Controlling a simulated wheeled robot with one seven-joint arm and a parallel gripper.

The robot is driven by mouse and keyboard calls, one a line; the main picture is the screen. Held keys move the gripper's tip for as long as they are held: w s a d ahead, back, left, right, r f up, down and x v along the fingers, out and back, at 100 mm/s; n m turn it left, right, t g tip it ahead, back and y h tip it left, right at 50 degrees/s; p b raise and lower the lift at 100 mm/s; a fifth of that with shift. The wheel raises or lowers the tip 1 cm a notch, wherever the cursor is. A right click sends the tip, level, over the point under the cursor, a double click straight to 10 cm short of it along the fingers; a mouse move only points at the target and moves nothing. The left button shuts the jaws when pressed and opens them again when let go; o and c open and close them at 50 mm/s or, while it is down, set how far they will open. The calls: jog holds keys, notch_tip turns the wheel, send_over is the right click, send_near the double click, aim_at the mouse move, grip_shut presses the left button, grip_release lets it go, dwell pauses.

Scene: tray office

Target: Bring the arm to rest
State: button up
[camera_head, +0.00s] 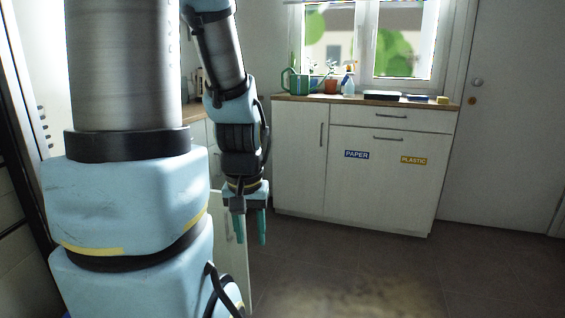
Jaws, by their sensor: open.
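My gripper (250,228) hangs pointing down near the middle of the head view, with its two teal fingers apart. It is open, and nothing shows between the fingers. My arm is bent: a thick light-blue section fills the left of the view, and the forearm comes down from the top to the gripper. The gripper hangs in front of the left end of the white cabinet and appears clear of it.
The white cabinet (300,160) stands under a window. Its wooden top holds a green watering can (298,82), a spray bottle (348,82), a potted plant (330,86) and a dark flat item (382,95). A door (505,130) is at right.

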notch_tip(320, 180, up, 18)
jog(key=p, duration=1.5)
jog(key=shift+f, duration=0.15)
